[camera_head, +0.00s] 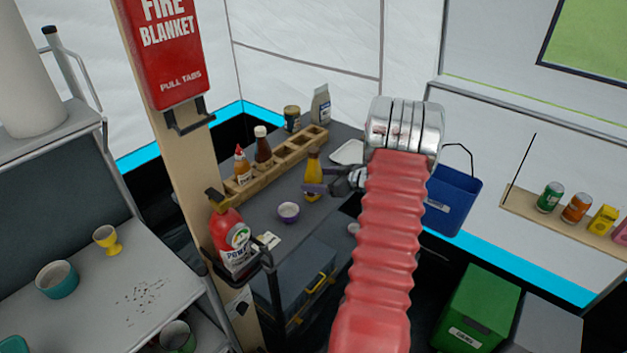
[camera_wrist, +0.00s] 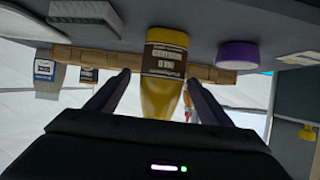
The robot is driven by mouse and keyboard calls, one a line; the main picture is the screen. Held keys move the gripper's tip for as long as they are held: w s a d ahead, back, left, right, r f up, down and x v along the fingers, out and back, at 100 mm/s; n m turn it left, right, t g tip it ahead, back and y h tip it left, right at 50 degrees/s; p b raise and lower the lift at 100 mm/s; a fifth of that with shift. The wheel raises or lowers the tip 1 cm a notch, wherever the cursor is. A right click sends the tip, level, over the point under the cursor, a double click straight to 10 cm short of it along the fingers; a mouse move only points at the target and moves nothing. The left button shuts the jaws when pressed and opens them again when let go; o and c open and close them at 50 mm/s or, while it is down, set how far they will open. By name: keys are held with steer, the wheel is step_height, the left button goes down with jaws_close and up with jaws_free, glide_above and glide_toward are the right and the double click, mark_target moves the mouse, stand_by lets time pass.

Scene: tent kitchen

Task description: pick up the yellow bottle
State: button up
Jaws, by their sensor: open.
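The yellow bottle (camera_head: 313,165) stands upright on the dark grey counter, in front of the wooden rack. It has a brown label, which shows in the wrist view, where the bottle (camera_wrist: 163,60) appears upside down. My gripper (camera_head: 314,178) reaches in from the right at the bottle's height. In the wrist view my gripper (camera_wrist: 158,79) is open, with one purple finger on each side of the bottle. Gaps show between the fingers and the bottle there. My red-sleeved arm hides part of the counter's right side.
A wooden rack (camera_head: 291,154) with sauce bottles stands behind the bottle. A purple bowl (camera_head: 289,212) is to its front left, a white tray (camera_head: 348,152) to its back right. A blue bin (camera_head: 453,201) is at right.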

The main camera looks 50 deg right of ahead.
steer(key=shift+w+f, duration=0.15)
steer(key=shift+w, duration=0.25)
steer(key=shift+x, duration=2.6)
steer(key=shift+a, duration=0.2)
steer(key=shift+c, duration=0.7)
steer(key=c, duration=1.4)
